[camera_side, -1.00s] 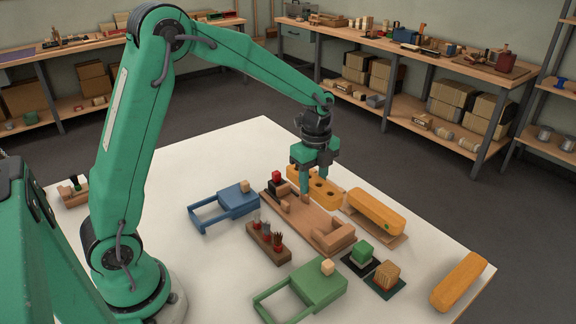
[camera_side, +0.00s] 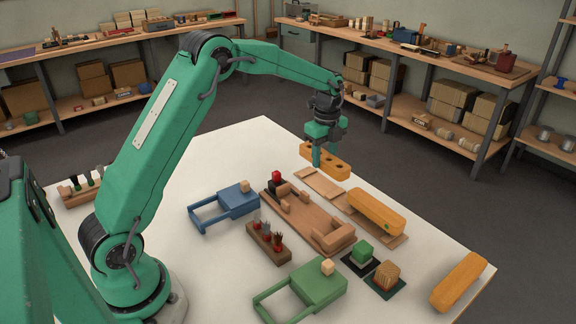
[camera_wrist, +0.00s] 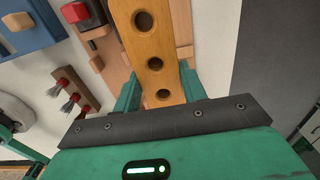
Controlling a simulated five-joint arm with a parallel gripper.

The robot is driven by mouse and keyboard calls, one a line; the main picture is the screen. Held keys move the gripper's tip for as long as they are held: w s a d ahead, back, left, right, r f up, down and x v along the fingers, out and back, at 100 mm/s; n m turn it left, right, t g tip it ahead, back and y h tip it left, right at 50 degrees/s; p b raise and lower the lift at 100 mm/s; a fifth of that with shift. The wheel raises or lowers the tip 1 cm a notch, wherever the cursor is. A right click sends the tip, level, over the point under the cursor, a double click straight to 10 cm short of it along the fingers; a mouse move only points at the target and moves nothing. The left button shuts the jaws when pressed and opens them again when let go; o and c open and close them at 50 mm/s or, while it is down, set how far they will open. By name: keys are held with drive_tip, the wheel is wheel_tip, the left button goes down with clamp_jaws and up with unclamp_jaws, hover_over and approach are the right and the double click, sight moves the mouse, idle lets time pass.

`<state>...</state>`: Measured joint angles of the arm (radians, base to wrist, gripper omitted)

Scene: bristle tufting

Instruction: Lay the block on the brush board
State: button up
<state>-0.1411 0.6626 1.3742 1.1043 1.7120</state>
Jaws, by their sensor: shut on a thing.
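An orange block (camera_side: 334,165) with round holes in its top is held in my gripper (camera_side: 317,160). The wrist view shows the block (camera_wrist: 150,42) between the two green fingers (camera_wrist: 160,88), with three holes visible. The block hangs above the far end of a long, thin brown board (camera_side: 318,184); a gap shows beneath it. A second orange block (camera_side: 376,211) lies on the nearer part of this board. I cannot tell for sure which board is the brush board.
A wooden fixture (camera_side: 305,222) with raised pieces lies left of the thin board. A blue frame (camera_side: 238,199), a green frame (camera_side: 318,285), a rack of brushes (camera_side: 268,242) and another orange block (camera_side: 459,281) are around it. The white table's far corner is clear.

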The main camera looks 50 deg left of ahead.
drive_tip(key=shift+w+a+f, duration=0.2)
drive_tip(key=shift+w+a, duration=0.6)
drive_tip(key=shift+a, duration=0.15)
drive_tip(key=shift+w+a+f, duration=0.15)
drive_tip(key=shift+w+a, duration=0.6)
drive_tip(key=shift+a, duration=0.2)
drive_tip(key=shift+f, duration=0.2)
drive_tip(key=shift+f, duration=2.8)
drive_tip(key=shift+f, duration=1.5)
drive_tip(key=o, duration=1.5)
drive_tip(key=shift+r, duration=0.15)
drive_tip(key=shift+r, duration=3.85)
